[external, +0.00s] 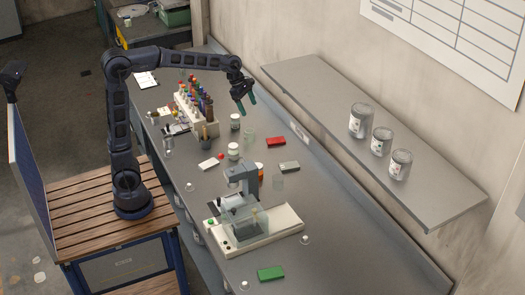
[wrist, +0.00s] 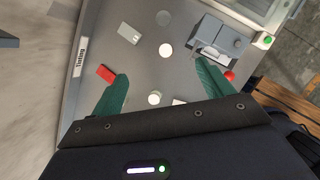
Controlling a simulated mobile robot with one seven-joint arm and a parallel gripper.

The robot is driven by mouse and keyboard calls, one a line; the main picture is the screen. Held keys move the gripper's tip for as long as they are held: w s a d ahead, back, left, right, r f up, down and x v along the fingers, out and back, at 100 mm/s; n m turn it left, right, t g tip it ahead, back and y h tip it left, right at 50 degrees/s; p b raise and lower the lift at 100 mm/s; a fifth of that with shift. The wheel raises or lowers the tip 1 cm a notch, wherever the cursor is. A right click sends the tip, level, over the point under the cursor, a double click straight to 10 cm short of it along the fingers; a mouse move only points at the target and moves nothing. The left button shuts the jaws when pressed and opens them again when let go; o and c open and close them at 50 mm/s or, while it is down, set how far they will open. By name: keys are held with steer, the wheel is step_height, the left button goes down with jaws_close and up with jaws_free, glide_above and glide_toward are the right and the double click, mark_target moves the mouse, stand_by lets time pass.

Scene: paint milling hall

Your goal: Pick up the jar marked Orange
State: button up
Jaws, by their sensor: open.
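Three lidded glass jars with labels stand in a row on the wall shelf in the external view: a left one (external: 362,121), a middle one (external: 381,141) and a right one (external: 401,164). Their labels are too small to read, so I cannot tell whether one says Orange. Small white-lidded jars, one farther back (external: 235,121) and one nearer (external: 233,151), stand on the bench. My gripper (external: 247,105) is open and empty above the bench. In the wrist view its green fingers (wrist: 161,72) are spread, with round white tops (wrist: 154,98) below between them.
The wall shelf (external: 300,78) overhangs the bench's right side. A rack of coloured tubes (external: 196,112) stands left of my gripper. A bench instrument (external: 242,190) stands nearer. Red (external: 276,141), grey (external: 290,166) and green (external: 270,273) boxes lie on the bench.

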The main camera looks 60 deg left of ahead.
steer(key=shift+w+d+f, duration=0.55)
steer(key=shift+f, duration=5.75)
steer(key=shift+w+d+f, duration=0.5)
steer(key=shift+d+f, duration=0.1)
steer(key=shift+f, duration=5.65)
steer(key=shift+w+d+f, duration=0.55)
steer(key=shift+f, duration=5.75)
